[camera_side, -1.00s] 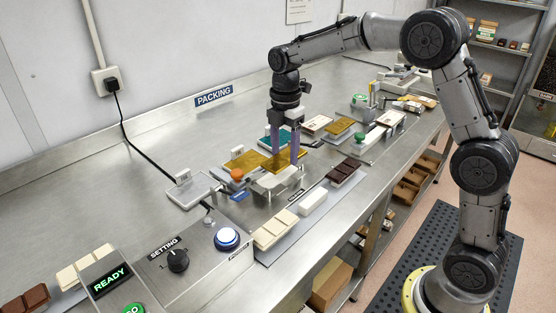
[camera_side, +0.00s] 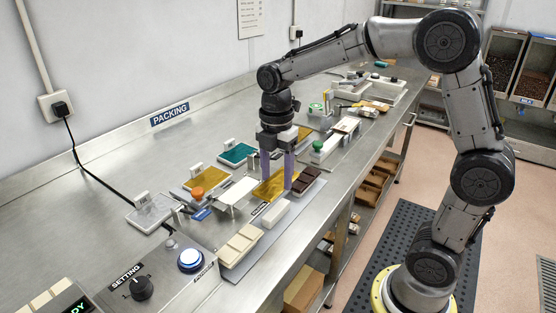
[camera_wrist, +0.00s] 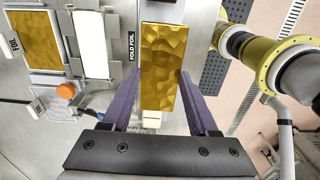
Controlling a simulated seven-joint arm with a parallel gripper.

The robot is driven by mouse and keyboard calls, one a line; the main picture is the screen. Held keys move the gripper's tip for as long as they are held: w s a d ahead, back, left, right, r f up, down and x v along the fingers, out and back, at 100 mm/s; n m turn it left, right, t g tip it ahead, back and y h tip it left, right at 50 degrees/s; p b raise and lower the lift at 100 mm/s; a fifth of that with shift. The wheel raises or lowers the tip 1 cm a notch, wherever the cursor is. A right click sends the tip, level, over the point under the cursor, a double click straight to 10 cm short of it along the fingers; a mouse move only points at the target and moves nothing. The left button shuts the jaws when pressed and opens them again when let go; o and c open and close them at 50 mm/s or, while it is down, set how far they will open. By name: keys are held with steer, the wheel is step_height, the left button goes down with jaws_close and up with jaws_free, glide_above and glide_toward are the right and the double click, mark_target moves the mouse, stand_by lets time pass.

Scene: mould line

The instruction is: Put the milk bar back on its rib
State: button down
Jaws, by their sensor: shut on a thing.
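My gripper (camera_side: 277,180) is shut on a flat, shiny gold foil piece (camera_wrist: 160,65). Its purple fingers press the two long sides, and the piece also shows in the side view (camera_side: 270,190). I cannot tell whether a bar is inside it. The piece is over the grey strip (camera_side: 238,270) that carries the bars; whether it touches is unclear. On the strip are a segmented cream bar (camera_side: 240,248), a smooth white block (camera_side: 276,213) and a dark brown bar (camera_side: 307,180) beside the right finger. No bar or rib is clearly marked as milk.
A white folding plate (camera_wrist: 92,45) with a FOLD FOIL label stands beside the gold piece. Another gold sheet (camera_side: 207,177), a teal sheet (camera_side: 237,153) and an orange knob (camera_side: 197,192) are behind it. A control box (camera_side: 165,270) is at the front left.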

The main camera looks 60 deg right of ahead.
mark_target(276, 210)
steer(key=shift+w+f, duration=0.1)
steer(key=shift+f, duration=3.35)
steer(key=shift+f, duration=0.25)
steer(key=shift+c, duration=0.4)
jaws_free()
